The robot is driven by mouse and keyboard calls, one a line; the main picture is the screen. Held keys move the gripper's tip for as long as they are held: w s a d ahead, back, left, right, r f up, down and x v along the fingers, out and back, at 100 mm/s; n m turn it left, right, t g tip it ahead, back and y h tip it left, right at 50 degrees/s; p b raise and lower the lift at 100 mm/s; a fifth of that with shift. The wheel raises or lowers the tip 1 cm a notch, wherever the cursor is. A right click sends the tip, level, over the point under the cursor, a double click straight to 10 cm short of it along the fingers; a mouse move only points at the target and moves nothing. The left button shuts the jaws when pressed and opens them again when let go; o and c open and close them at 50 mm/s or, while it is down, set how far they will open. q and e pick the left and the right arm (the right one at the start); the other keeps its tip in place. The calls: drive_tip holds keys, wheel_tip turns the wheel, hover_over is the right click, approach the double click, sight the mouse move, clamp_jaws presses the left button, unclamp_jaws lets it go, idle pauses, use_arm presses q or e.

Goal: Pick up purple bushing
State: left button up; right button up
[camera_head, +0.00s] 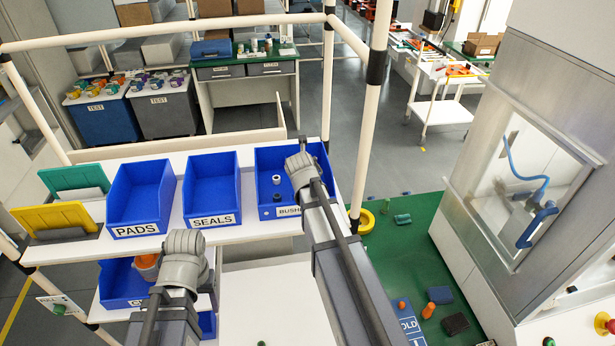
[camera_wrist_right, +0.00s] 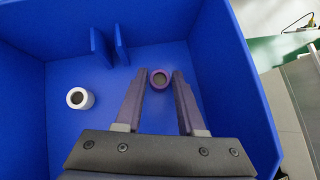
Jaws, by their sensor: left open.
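The purple bushing (camera_wrist_right: 160,79), a short ring with a dark bore, stands on the floor of a blue bin in the right wrist view. My right gripper (camera_wrist_right: 158,84) is open, its two fingers on either side of the bushing with gaps visible. A white bushing (camera_wrist_right: 80,98) stands left of it. In the head view the right gripper is over the bushings bin (camera_head: 262,160), where a white bushing (camera_head: 276,179) and a small dark piece (camera_head: 277,197) show. I cannot tell if the dark piece is the purple one. My left gripper (camera_head: 184,243) is by the lower shelf.
Blue bins marked PADS (camera_head: 138,192) and SEALS (camera_head: 211,188) stand left of the bushings bin on the white shelf. Pale frame posts (camera_head: 368,120) rise beside the shelf. A press cabinet (camera_head: 470,180) stands at right.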

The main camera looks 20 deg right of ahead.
clamp_jaws()
use_arm(q)
drive_tip(key=shift+d+r, duration=0.1)
drive_tip(key=shift+r, duration=0.1)
use_arm(e)
drive_tip(key=shift+a+r, duration=0.15)
drive_tip(key=shift+r, duration=0.05)
